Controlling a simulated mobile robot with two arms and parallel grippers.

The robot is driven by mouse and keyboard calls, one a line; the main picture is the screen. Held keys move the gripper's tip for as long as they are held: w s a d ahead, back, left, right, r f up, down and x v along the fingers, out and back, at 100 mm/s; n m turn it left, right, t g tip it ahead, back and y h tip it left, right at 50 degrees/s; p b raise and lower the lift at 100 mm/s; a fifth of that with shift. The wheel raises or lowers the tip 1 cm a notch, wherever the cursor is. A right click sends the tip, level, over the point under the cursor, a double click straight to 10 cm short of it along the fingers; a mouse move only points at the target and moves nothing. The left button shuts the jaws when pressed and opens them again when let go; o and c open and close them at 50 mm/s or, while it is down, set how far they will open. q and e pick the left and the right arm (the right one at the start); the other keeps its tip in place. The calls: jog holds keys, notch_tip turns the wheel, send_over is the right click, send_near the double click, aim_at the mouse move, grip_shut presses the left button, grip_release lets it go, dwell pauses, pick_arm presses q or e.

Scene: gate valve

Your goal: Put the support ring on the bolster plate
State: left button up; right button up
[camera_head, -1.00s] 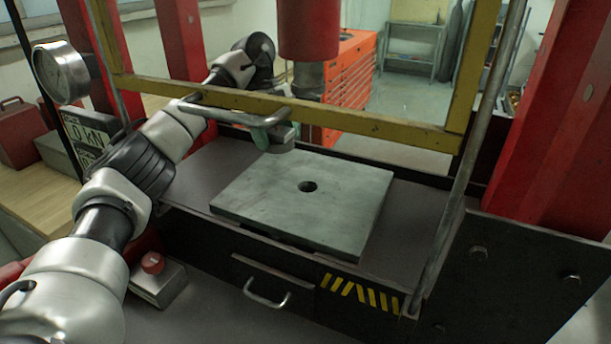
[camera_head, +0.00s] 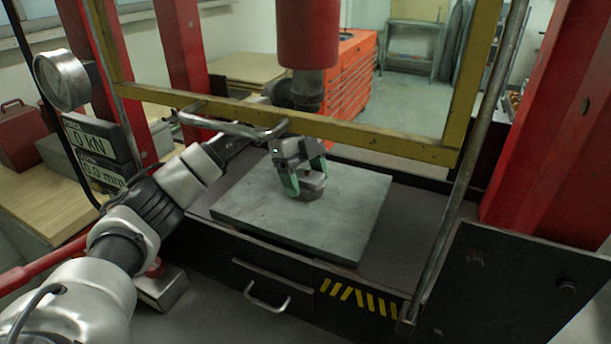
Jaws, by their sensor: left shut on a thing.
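The bolster plate (camera_head: 347,223) is a flat grey-green square slab on the dark press bed. My left gripper (camera_head: 304,185) reaches in under the yellow guard bar and is low over the middle of the plate, with green pads on its fingers. It is shut on the support ring (camera_head: 312,188), a short grey metal ring. The ring is at or just above the plate's centre; I cannot tell whether it touches. The plate's centre hole is hidden behind the ring and gripper. My right gripper is not in view.
The yellow guard frame (camera_head: 370,127) with its handle (camera_head: 235,127) crosses in front of the bed. The red press ram (camera_head: 307,35) hangs above the plate. A gauge (camera_head: 62,78) and readout (camera_head: 95,150) stand left. The bed right of the plate is clear.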

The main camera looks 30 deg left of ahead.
pick_arm(q)
jog(key=shift+f, duration=0.1)
jog(key=o, duration=1.3)
jog(key=shift+r, duration=0.2)
jog(key=v, duration=0.2)
jog(key=b+v, duration=0.1)
jog(key=v, duration=0.2)
jog(key=shift+w+a, duration=0.2)
jog(key=shift+a, duration=0.25)
jog(key=w+a, duration=0.1)
jog(key=a, duration=0.2)
jog(key=w+a, duration=0.1)
jog(key=a, duration=0.3)
jog(key=w+a+b, duration=0.1)
jog(key=a, duration=0.2)
jog(key=shift+w+a, duration=0.2)
jog(key=shift+w, duration=0.05)
